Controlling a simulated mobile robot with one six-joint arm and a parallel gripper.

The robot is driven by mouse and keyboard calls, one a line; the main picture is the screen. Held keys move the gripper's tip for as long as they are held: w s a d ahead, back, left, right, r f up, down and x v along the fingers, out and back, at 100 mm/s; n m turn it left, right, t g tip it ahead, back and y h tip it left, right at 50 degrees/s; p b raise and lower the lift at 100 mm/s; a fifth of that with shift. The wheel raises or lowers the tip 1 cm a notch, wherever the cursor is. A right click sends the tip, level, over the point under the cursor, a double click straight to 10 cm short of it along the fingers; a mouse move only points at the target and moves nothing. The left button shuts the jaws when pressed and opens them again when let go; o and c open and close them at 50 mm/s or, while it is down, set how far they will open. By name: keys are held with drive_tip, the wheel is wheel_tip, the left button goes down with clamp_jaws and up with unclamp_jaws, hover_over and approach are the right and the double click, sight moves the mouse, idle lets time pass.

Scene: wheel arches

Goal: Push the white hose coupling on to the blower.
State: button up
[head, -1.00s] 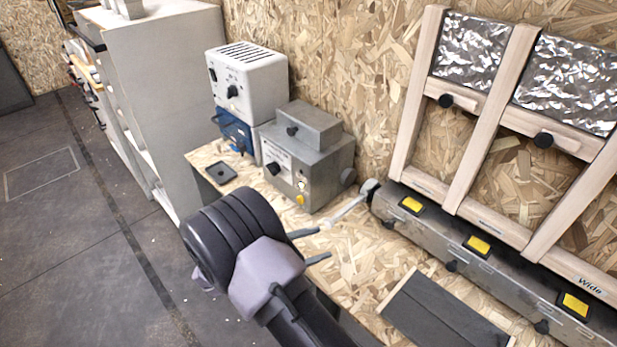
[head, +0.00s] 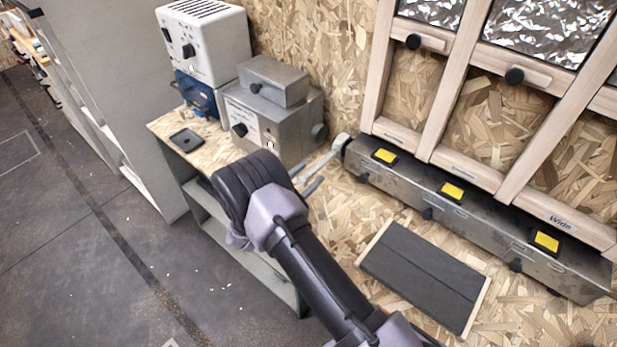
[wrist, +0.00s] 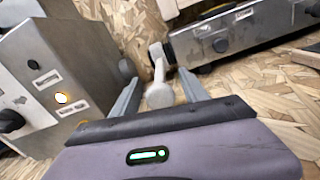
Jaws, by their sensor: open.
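The white hose coupling (wrist: 160,95) shows in the wrist view between my two finger bars, with a gap on each side. A thin white length runs from it to a wider white end near the long metal unit. In the head view the white piece (head: 325,161) lies just beyond my fingertips, partly hidden by them. My gripper (head: 311,182) is open; its fingers also show in the wrist view (wrist: 160,88). A grey metal box, which seems to be the blower (head: 285,128), stands left of the coupling. Its dark round stub (wrist: 127,68) faces the coupling's side, apart from it.
The long metal unit (head: 480,215) with yellow switches stands along the wooden frame at right. A dark panel (head: 425,275) lies on the bench in front. A white box (head: 210,45), a blue item (head: 195,95) and a small black tray (head: 186,140) are at left.

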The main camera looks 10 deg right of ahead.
drive_tip(key=shift+w+d, duration=0.2)
drive_tip(key=shift+d, duration=0.05)
drive_tip(key=shift+c, duration=0.2)
clamp_jaws()
idle(1.1)
